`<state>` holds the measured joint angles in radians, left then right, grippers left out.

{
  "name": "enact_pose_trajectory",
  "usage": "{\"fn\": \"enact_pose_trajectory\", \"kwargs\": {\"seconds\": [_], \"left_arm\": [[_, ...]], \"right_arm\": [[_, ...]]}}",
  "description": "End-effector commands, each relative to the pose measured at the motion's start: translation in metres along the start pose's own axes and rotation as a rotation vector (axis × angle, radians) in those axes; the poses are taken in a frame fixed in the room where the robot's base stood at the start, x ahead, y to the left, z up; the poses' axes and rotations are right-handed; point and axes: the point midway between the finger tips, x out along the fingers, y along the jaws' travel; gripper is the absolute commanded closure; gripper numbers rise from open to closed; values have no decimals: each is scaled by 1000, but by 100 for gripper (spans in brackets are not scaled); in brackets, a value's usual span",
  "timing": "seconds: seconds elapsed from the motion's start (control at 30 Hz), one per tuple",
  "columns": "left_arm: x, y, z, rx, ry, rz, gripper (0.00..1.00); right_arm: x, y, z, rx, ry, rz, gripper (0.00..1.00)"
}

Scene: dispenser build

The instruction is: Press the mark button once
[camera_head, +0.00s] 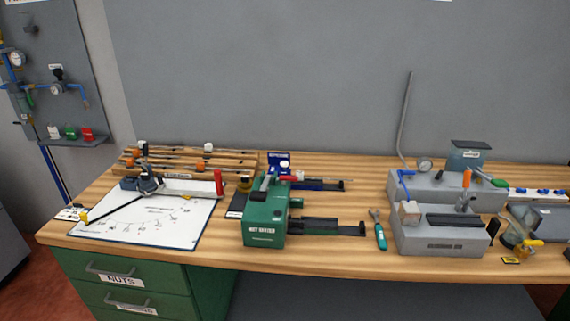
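No label that I can read names a mark button, so I cannot tell which part it is. A green machine (264,222) with a white label stands at the middle of the bench. A red part and a dark lever (263,184) show on its top. A small white knob (284,165) shows just behind it, by a blue device (279,157). Neither of my grippers is in view.
A white board (150,222) with drawn marks and a dark arm lies at the left. Wooden racks (185,160) stand behind it. A teal-handled tool (380,236) lies between the two machines. The bench front (330,258) is mostly clear.

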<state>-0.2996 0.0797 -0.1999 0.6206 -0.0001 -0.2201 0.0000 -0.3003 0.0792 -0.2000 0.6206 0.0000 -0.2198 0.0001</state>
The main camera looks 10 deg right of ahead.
Motion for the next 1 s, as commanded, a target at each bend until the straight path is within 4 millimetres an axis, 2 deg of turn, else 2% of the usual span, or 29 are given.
{"fn": "enact_pose_trajectory", "kwargs": {"seconds": [0.03,0.3,0.37,1.0], "left_arm": [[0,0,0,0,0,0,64],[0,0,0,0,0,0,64],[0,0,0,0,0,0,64],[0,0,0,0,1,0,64]], "right_arm": [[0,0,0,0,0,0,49],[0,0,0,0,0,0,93],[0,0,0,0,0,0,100],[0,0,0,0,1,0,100]]}}
